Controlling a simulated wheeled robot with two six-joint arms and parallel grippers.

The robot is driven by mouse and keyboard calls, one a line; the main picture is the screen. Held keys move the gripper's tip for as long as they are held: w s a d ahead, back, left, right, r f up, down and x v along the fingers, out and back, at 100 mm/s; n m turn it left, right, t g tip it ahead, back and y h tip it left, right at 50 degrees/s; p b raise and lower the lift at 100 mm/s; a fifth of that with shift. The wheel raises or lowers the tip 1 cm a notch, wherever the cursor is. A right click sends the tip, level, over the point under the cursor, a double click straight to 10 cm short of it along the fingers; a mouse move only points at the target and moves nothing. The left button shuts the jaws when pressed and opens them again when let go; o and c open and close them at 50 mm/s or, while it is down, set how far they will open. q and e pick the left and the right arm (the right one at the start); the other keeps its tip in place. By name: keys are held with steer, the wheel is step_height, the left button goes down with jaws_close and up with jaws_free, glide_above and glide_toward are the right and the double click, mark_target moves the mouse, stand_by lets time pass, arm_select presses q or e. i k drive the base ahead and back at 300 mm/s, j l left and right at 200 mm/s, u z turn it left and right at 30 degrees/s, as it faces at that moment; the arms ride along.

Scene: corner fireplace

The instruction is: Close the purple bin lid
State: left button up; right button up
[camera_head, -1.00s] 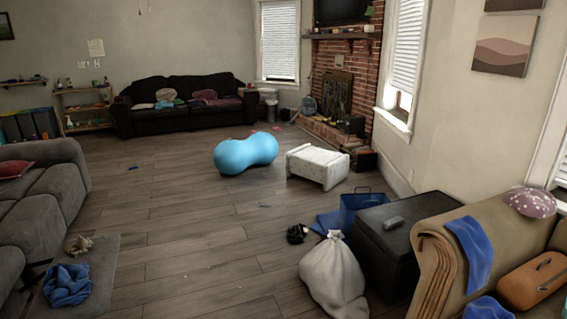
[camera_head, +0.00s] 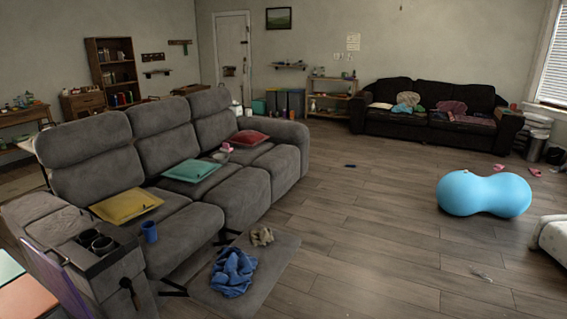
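No purple bin or lid can be made out for certain. A thin purple upright piece (camera_head: 62,284) shows at the lower left, in front of the grey sofa's arm; I cannot tell what it belongs to. Several box-like bins (camera_head: 291,102) stand by the far wall, left of the low wooden shelf. They look teal and dark blue-grey, and their lids are too small to read. Neither of my grippers is in view.
A grey reclining sofa (camera_head: 160,172) fills the left, its footrest (camera_head: 272,262) out with a blue cloth (camera_head: 232,272) on it. A blue peanut ball (camera_head: 484,194) lies at right. A black sofa (camera_head: 432,137) stands behind.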

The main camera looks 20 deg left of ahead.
mark_target(58, 280)
steer(key=i+u, duration=0.25)
steer(key=u, duration=0.25)
steer(key=i+l+u, duration=0.2)
steer(key=u, duration=0.25)
steer(key=i+l+u, duration=0.2)
steer(key=u, duration=0.3)
steer(key=i+l+u, duration=0.2)
steer(key=u, duration=0.25)
steer(key=k+l, duration=0.05)
steer(key=l, duration=0.05)
